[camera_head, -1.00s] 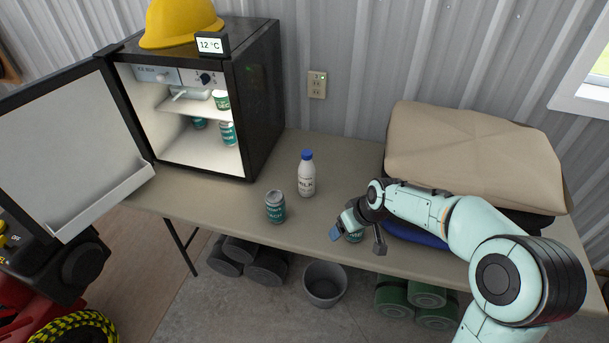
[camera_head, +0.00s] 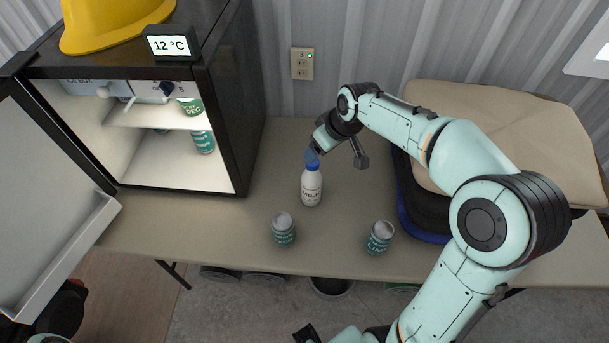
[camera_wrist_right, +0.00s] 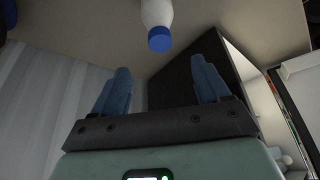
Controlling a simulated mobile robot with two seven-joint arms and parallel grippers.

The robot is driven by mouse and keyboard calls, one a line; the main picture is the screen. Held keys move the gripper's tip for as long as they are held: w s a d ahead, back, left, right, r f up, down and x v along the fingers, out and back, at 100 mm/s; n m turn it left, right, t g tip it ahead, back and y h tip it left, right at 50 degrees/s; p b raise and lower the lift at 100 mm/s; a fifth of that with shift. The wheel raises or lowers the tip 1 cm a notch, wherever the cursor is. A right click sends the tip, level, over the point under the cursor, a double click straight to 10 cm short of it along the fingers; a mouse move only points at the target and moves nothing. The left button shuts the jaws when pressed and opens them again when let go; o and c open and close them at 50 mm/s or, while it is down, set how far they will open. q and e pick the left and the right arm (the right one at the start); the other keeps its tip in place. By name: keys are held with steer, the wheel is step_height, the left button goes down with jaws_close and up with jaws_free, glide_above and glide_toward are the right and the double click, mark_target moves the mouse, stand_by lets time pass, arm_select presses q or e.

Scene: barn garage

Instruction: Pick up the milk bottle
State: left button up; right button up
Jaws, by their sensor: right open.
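The milk bottle (camera_head: 311,188), white with a blue cap, stands upright on the table. My right gripper (camera_head: 337,160) is open and empty just above and behind the bottle, beside its cap. In the head view, one blue fingertip overlaps the cap; I cannot tell whether they touch. In the right wrist view, the bottle (camera_wrist_right: 158,22) shows beyond the spread fingers (camera_wrist_right: 162,78), its cap facing the gap between them. My left gripper cannot be made out in these views.
Two green cans (camera_head: 283,230) (camera_head: 379,237) stand on the table (camera_head: 200,237) in front of the bottle. An open fridge (camera_head: 225,110) holding cans is at left, a yellow helmet on top. A beige cushion (camera_head: 500,130) lies at right. The wall is close behind.

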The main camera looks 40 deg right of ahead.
glide_toward(312, 182)
steer(key=w+f, duration=0.1)
steer(key=w, duration=0.1)
steer(key=w+f, duration=0.2)
steer(key=w+d+f, duration=0.1)
steer(key=w+f, duration=0.1)
steer(key=shift+w+d, duration=0.1)
steer(key=shift+w, duration=0.3)
jaws_close()
